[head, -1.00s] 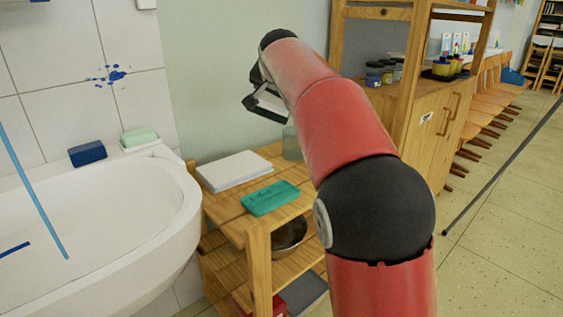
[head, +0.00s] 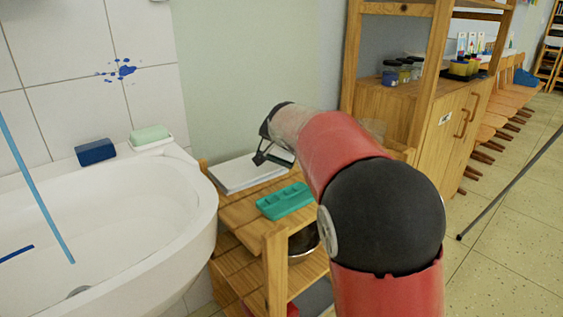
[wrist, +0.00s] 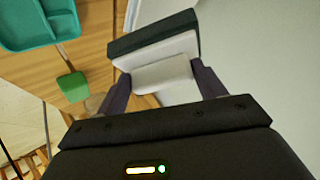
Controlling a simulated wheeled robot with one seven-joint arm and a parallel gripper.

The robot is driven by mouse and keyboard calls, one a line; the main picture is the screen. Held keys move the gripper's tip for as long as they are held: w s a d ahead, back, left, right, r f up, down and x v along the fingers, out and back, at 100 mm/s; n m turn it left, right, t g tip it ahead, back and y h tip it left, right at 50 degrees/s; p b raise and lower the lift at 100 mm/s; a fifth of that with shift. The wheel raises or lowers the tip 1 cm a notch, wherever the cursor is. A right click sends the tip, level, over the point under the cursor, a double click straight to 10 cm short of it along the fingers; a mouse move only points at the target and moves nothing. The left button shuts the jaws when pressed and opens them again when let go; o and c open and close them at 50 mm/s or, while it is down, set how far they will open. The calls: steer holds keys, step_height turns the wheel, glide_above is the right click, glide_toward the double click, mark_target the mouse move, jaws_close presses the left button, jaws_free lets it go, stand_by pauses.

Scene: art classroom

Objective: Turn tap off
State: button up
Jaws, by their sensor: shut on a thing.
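No tap shows in either view. A white sink basin (head: 165,225) fills the left of the head view. My gripper (head: 266,152) is right of the sink, over the wooden shelf unit, near a stack of white paper (head: 245,173). In the wrist view my gripper (wrist: 163,84) is shut on a white block with a dark edge (wrist: 170,48). The block is hard to make out in the head view.
A teal tray (head: 286,200) lies on the wooden shelf unit (head: 240,212); it also shows in the wrist view (wrist: 38,22). A dark blue block (head: 95,152) and a green soap bar (head: 149,133) sit on the sink's back rim. A cabinet (head: 455,130) stands at the right.

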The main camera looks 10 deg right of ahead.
mark_target(281, 159)
steer(key=shift+f, duration=2.55)
steer(key=o, duration=0.9)
